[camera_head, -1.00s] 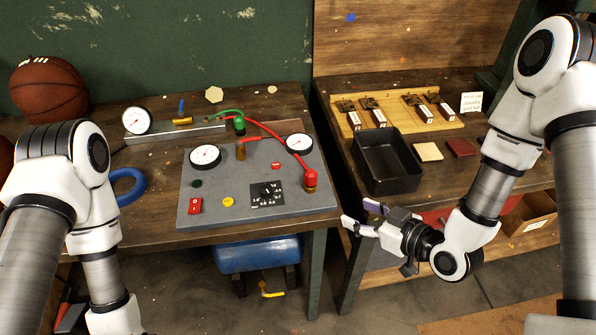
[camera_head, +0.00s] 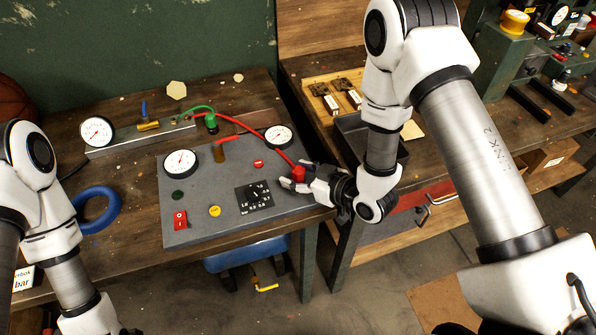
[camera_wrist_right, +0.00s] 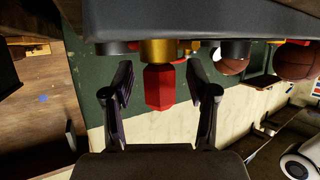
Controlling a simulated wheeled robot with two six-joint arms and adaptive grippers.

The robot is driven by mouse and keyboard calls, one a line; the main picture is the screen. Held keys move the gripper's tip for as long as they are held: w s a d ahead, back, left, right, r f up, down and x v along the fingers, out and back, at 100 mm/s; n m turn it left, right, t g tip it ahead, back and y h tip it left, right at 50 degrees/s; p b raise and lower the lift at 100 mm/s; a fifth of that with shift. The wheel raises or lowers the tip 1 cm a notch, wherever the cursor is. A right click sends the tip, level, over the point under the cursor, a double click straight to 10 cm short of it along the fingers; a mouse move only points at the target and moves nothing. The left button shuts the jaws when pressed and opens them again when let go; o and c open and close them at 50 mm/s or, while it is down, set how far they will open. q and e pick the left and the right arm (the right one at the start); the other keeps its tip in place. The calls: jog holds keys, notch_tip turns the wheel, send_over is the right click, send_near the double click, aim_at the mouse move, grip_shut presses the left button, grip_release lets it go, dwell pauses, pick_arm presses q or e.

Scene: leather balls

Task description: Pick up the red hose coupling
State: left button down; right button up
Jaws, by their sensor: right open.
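The red hose coupling (camera_head: 299,173) is at the right side of the grey panel (camera_head: 230,222), at the end of the red hose (camera_head: 255,137). My right gripper (camera_head: 290,180) is at the coupling, partly covering it. In the right wrist view the coupling (camera_wrist_right: 159,88) is a red faceted block on a brass fitting (camera_wrist_right: 158,50). It lies between the two spread fingers of my open right gripper (camera_wrist_right: 158,76), with a gap on each side. My left arm shows at the left, but its gripper is out of the picture.
The panel carries two gauges (camera_head: 181,163) (camera_head: 278,136), a red switch (camera_head: 180,219) and a yellow button (camera_head: 215,211). A green hose (camera_head: 200,108) is behind the panel. A blue ring (camera_head: 98,209) lies at its left. A black tray (camera_head: 350,132) stands right, behind my right arm.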

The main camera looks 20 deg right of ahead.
aim_at(298, 168)
jog(key=shift+s+d+r, duration=0.1)
jog(key=shift+s+d, duration=0.05)
jog(key=shift+c, duration=1.4)
grip_shut()
jog(key=shift+w+r, duration=0.2)
jog(key=shift+r, duration=0.3)
notch_tip(298, 168, up, 2)
jog(key=shift+b, duration=0.5)
jog(key=s+b, duration=0.2)
jog(key=s, duration=0.3)
jog(key=shift+r, duration=0.2)
jog(key=s+r+p, duration=0.1)
jog(key=s+p, duration=1)
jog(key=p, duration=0.2)
jog(key=shift+d+r, duration=0.15)
jog(key=shift+r, duration=0.05)
